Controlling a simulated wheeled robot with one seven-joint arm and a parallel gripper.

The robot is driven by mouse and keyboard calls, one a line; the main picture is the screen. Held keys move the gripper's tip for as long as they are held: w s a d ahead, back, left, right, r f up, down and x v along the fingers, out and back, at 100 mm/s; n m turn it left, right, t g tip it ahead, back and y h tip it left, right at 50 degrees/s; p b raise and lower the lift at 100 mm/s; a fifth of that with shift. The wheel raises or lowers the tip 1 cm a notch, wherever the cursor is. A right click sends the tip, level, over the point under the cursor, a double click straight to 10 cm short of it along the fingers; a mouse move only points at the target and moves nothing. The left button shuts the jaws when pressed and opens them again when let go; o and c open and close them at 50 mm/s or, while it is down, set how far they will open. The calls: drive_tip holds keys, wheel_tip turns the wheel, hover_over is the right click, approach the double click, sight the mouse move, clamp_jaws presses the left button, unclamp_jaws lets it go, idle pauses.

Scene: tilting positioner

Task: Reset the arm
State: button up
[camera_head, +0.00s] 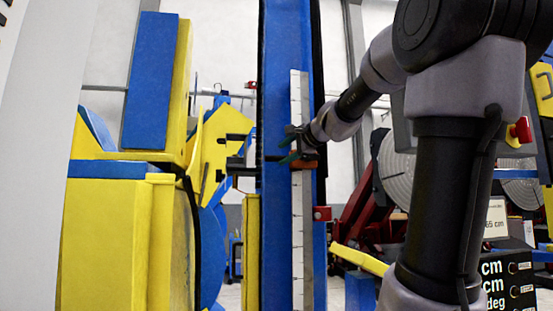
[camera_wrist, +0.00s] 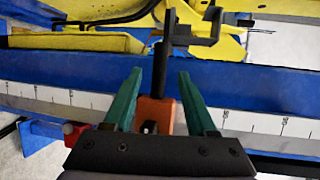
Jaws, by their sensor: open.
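My gripper (camera_head: 286,148) is at the blue column (camera_head: 277,240), at the end of my arm, which reaches in from the right. In the wrist view my gripper (camera_wrist: 160,74) has two green fingers spread apart. An orange block (camera_wrist: 154,112) with a dark upright rod (camera_wrist: 164,70) shows between the fingers, with a gap on each side near the tips. The orange block (camera_head: 305,164) also shows in the head view, by the white scale (camera_head: 297,235). I cannot tell whether a finger touches it. The block's lower part is hidden by the gripper body.
A yellow and blue machine (camera_head: 110,235) stands left of the column. A red block (camera_head: 322,213) sits on the column's right edge, below my gripper. A grey round plate (camera_head: 397,170) and a panel with labels (camera_head: 508,280) are at the right, partly behind my arm.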

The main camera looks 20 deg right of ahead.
drive_tip(key=shift+v, duration=0.8)
drive_tip(key=s+a+f+n+g, duration=0.3)
drive_tip(key=s+f, duration=0.3)
drive_tip(key=f, duration=0.3)
drive_tip(key=s+a+f+n+g, duration=0.3)
drive_tip(key=s+f+n, duration=0.2)
drive_tip(key=f, duration=0.4)
drive_tip(key=s+a+f+n+g+h, duration=0.1)
drive_tip(key=s+a+f+n, duration=0.3)
drive_tip(key=s+f, duration=0.4)
drive_tip(key=shift+f+n+g, duration=0.3)
drive_tip(key=shift+f+g, duration=0.3)
drive_tip(key=shift+g, duration=0.3)
drive_tip(key=shift+c, duration=0.2)
